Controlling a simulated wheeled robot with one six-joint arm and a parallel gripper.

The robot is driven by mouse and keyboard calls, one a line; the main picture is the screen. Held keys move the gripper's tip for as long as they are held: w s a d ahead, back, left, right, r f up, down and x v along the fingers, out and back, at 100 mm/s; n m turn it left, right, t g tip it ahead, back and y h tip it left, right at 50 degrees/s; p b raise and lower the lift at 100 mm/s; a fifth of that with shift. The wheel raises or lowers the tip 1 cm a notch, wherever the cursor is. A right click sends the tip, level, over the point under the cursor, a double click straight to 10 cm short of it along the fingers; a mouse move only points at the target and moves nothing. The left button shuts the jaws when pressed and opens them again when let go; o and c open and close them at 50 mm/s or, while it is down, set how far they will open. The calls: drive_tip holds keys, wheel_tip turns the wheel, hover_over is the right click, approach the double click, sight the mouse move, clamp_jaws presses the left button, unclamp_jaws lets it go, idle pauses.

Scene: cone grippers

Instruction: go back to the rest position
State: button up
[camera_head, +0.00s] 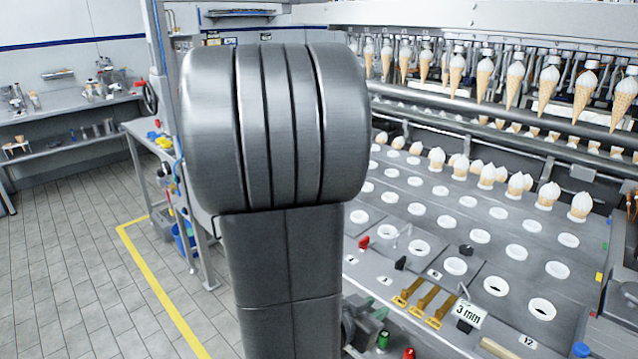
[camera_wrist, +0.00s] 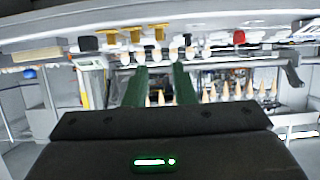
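My gripper (camera_wrist: 159,70) shows in the wrist view as two green fingers standing apart. Only background shows between them, so it is open and empty. The dark gripper body with a lit green indicator fills the bottom of that view. In the head view my large grey arm link stands upright in the middle, and the gripper is not visible there. The wrist view looks upside down, with hanging cones (camera_wrist: 210,95) pointing up behind the fingers. In the head view a row of ice cream cones (camera_head: 484,78) hangs at the machine.
The machine deck (camera_head: 410,215) has several white ring holders, some holding cones. Yellow clips (camera_head: 428,303) and a "3 mm" sign (camera_head: 470,314) sit at its front edge. A side table (camera_head: 150,135) stands left of my arm. The tiled floor (camera_head: 70,260) at left is clear.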

sight(404, 292)
drive_tip(key=b+x, duration=0.2)
drive_tip(key=x, duration=1.1)
drive_tip(key=shift+w+d+f, duration=0.15)
drive_tip(key=shift+w+d, duration=0.1)
drive_tip(key=shift+d, duration=0.05)
